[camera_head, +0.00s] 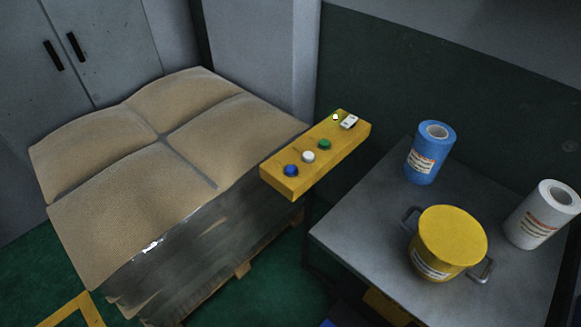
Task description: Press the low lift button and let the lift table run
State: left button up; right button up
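A yellow button box (315,157) stands out near the middle, between the sack pallet and a grey table. On its top are a blue button (291,170), a white button (309,157) and a green button (324,144) in a row. A small yellow-green light (335,117) glows at its far end beside a small white part (349,121). I cannot tell which button is the low lift one. The grey-topped table (350,225) at the right may be the lift table; its base is mostly hidden. Neither of my grippers is in view.
A yellow lidded pot (450,237) with two handles, a blue roll (430,155) and a white roll (543,216) stand on the grey table. Wrapped tan sacks (110,230) fill a pallet at the left. Grey cabinet doors (90,50) stand behind. Green floor (275,295) shows between.

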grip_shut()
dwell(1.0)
